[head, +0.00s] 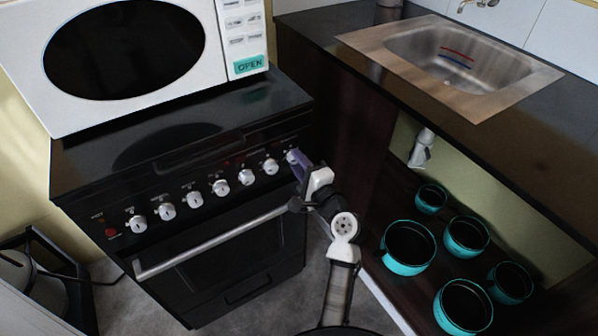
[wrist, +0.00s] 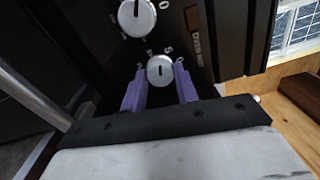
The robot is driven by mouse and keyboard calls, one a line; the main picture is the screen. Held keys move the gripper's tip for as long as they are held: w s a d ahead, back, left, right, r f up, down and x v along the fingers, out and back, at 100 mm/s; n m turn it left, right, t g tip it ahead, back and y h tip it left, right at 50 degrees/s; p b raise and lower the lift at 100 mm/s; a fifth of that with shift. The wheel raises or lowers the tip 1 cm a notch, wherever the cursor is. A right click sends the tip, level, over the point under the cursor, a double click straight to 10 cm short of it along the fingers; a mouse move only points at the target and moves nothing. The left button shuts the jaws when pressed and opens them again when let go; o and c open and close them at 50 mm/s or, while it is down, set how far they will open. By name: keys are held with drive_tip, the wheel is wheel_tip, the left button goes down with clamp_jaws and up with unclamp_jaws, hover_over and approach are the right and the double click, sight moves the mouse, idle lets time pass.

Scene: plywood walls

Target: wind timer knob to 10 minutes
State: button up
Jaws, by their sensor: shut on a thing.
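The rightmost knob (head: 292,156) on the black oven's front panel, a small white dial, is at my gripper (head: 299,167). In the wrist view the knob (wrist: 160,70) sits between the two purple fingers of my gripper (wrist: 161,78), which are shut on its sides. Small white numbers, a 5 among them, show on the panel around it. A short dark pointer mark shows on the knob's face, roughly upright in that view; its exact reading is too small to tell.
Several other white knobs (head: 220,187) line the panel, above the oven door handle (head: 215,240). A white microwave (head: 225,60) stands on the stove top. Teal pots (head: 408,248) stand on the lower shelf at right, below the sink (head: 450,58).

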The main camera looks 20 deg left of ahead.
drive_tip(key=shift+n+b, duration=2.25)
drive_tip(key=shift+n, duration=0.45)
drive_tip(key=shift+n+y, duration=0.3)
drive_tip(key=o, duration=1)
drive_tip(key=shift+a+g, duration=0.1)
drive_tip(key=shift+g, duration=0.2)
drive_tip(key=shift+c, duration=0.2)
drive_tip(key=shift+d, duration=0.2)
